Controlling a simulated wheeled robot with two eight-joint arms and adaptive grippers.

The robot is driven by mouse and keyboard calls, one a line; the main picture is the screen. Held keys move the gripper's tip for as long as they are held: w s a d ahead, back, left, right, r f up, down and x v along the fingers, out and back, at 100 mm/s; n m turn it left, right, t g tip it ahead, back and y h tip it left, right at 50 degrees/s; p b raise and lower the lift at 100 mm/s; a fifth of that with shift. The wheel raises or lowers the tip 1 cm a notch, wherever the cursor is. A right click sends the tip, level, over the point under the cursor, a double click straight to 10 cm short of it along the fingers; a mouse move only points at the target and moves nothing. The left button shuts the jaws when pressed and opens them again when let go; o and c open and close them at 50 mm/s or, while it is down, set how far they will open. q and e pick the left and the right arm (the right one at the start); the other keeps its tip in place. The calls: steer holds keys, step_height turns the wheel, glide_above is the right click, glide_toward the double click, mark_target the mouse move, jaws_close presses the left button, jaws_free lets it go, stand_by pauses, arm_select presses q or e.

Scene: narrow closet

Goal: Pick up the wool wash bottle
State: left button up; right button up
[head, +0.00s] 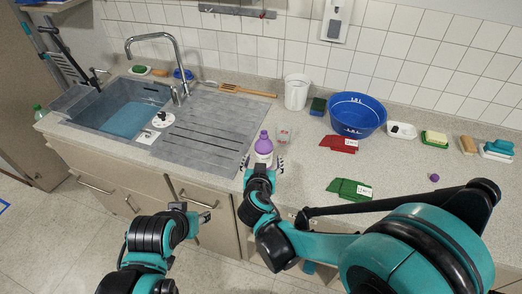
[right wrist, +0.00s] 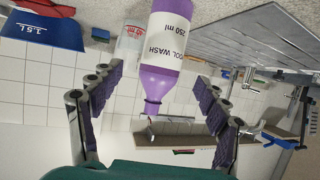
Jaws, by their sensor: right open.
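The wool wash bottle (head: 264,146) is purple with a white label and stands upright on the counter, just right of the sink's drainboard. My right gripper (head: 264,163) is open at the counter's front side, with its fingers spread to either side of the bottle. In the right wrist view, which is upside down, the bottle (right wrist: 168,60) lies between the two open fingers of the gripper (right wrist: 160,82), with gaps on both sides. My left gripper (head: 197,214) is low in front of the cabinets, away from the bottle; its jaw opening is unclear.
A small clear measuring cup (head: 284,134) stands close right of the bottle. Behind are a white container (head: 296,92) and a blue basin (head: 357,114). Red cloth (head: 339,144) and green cloth (head: 349,189) lie to the right. The grey sink (head: 125,115) is left.

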mark_target(263, 156)
steer(key=shift+w+a+f, duration=0.15)
steer(key=shift+w+a, duration=0.05)
steer(key=shift+a, duration=0.05)
steer(key=x, duration=0.1)
steer(key=b+x, duration=0.1)
steer(key=shift+w+d+f, duration=0.15)
steer(key=shift+w+d, duration=0.1)
steer(key=b+x, duration=0.1)
steer(key=x, duration=0.3)
steer(key=shift+w+f+b, duration=0.1)
steer(key=shift+f+b, duration=0.3)
steer(key=shift+w, duration=0.25)
steer(key=shift+a, duration=0.1)
steer(key=c, duration=1.5)
